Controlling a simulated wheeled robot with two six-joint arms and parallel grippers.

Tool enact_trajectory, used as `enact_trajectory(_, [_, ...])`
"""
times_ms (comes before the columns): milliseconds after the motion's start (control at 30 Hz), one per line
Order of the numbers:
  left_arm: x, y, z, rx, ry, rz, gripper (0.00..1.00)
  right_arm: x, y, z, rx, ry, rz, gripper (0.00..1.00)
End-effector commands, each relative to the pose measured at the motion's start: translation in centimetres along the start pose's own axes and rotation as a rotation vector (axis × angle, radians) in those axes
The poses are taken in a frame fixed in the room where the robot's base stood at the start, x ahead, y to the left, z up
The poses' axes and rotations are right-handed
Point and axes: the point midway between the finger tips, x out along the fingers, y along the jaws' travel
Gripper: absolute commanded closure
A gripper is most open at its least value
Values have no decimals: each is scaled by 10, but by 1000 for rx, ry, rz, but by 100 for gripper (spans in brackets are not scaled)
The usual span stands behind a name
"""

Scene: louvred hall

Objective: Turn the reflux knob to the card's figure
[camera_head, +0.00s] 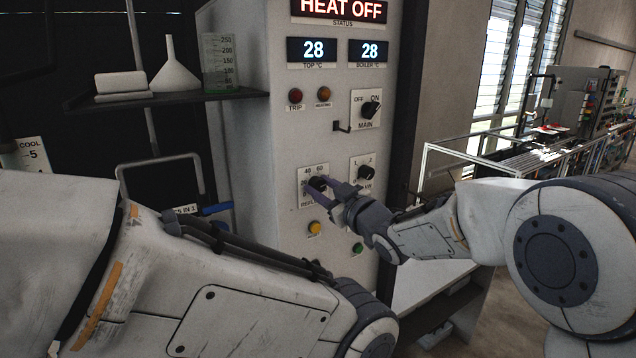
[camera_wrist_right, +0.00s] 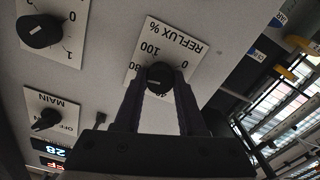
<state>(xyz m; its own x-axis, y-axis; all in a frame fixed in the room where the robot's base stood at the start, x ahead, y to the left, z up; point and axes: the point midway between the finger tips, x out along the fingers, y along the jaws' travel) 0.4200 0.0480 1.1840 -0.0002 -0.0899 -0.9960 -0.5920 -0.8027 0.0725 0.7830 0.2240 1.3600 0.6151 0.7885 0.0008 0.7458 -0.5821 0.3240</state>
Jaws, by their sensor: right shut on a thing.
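The black reflux knob (camera_head: 317,183) sits on a white dial plate (camera_head: 308,200) low on the grey control panel. In the right wrist view the plate (camera_wrist_right: 197,62) reads "REFLUX %", upside down, with 0 and 100 legible. My right gripper (camera_head: 324,186) is shut on the knob, its purple fingers on either side of it. The wrist view shows the knob (camera_wrist_right: 160,76) between the fingertips. It has a pale mark, but I cannot tell which figure it points to. My left arm crosses the lower left; its gripper is not visible. No card with a reflux figure is legible.
The panel also bears a MAIN switch (camera_head: 371,110), another knob (camera_head: 366,172), a yellow button (camera_head: 314,228) and a green one (camera_head: 357,248). The displays read 28 and 28 under "HEAT OFF". A shelf (camera_head: 170,98) with a funnel and beaker is left; a "COOL" sign (camera_head: 32,154) hangs below.

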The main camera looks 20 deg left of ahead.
Motion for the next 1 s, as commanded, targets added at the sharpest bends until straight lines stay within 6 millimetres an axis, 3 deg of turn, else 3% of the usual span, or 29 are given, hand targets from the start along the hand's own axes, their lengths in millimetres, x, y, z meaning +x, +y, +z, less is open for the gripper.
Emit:
enact_trajectory(33, [1, 0, 0, 0, 0, 0, 100, 0, 1, 1, -1, -3, 2, 53])
enact_trajectory(100, [0, 0, 0, 0, 0, 0, 100, 0, 1, 1, -2, -3, 1, 26])
enact_trajectory(467, [3, 0, 0, 0, 0, 0, 100, -3, 0, 1, -5, -2, 0, 25])
enact_trajectory(1000, [27, -2, 1, 0, 0, 0, 100, -64, 0, 1, -6, 0, 1, 25])
